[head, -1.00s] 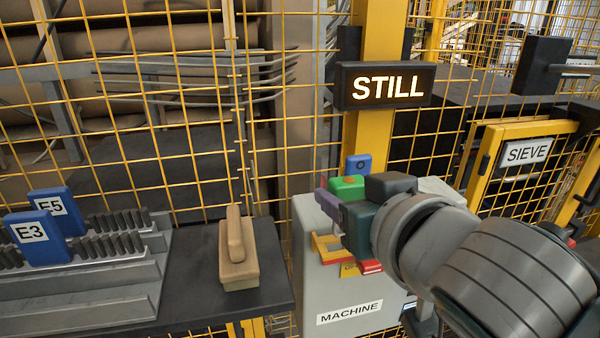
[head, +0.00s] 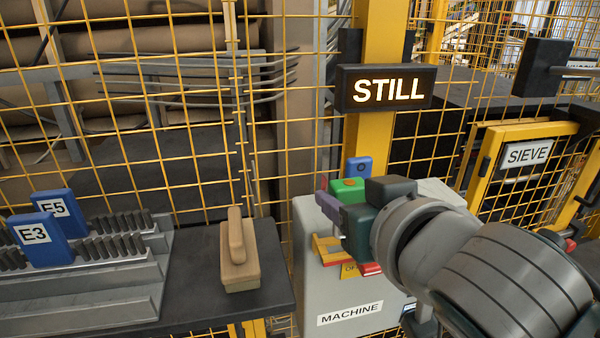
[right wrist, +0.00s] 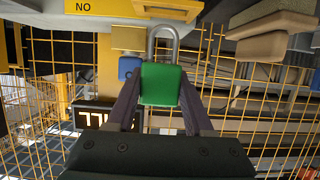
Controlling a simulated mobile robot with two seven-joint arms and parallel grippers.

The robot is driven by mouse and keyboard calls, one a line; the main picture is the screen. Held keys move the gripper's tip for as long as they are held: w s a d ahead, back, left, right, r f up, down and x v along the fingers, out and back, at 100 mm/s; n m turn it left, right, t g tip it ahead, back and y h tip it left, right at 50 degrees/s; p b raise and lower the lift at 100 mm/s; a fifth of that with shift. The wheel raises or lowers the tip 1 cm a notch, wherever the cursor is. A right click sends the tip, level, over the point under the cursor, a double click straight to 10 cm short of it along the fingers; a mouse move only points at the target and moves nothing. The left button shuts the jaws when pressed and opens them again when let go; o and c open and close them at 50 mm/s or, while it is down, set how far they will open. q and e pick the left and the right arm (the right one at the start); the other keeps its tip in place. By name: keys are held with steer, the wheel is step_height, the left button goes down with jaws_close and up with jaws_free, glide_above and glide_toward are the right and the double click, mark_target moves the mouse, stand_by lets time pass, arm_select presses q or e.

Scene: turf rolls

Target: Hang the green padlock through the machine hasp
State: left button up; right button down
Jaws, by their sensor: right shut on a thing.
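My right gripper (head: 338,199) is shut on the green padlock (head: 348,189), above the front of the grey machine box (head: 350,296). The right wrist view shows the padlock (right wrist: 161,84) between the two fingers (right wrist: 158,104), its grey shackle (right wrist: 163,34) pointing away from the palm. A brass-coloured piece (right wrist: 128,38) lies beside the shackle; I cannot tell whether it is the hasp or whether they touch. In the head view a yellow-orange fitting (head: 326,248) shows below the gripper, partly hidden by it. My left gripper is not in view.
A blue piece (head: 358,169) stands just behind the padlock. A lit STILL sign (head: 386,88) hangs on the yellow post. Yellow mesh fencing (head: 180,150) runs behind. A dark shelf (head: 190,275) at left holds a wooden-handled block (head: 240,262) and the E3 (head: 38,240) and E5 tags.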

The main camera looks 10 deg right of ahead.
stand_by(0.5)
steer(key=shift+f+b, duration=0.6)
steer(key=shift+f, duration=0.2)
steer(key=shift+f+b, duration=1.5)
steer(key=shift+f, duration=0.25)
steer(key=shift+c, duration=1)
jaws_free()
steer(key=v, duration=1)
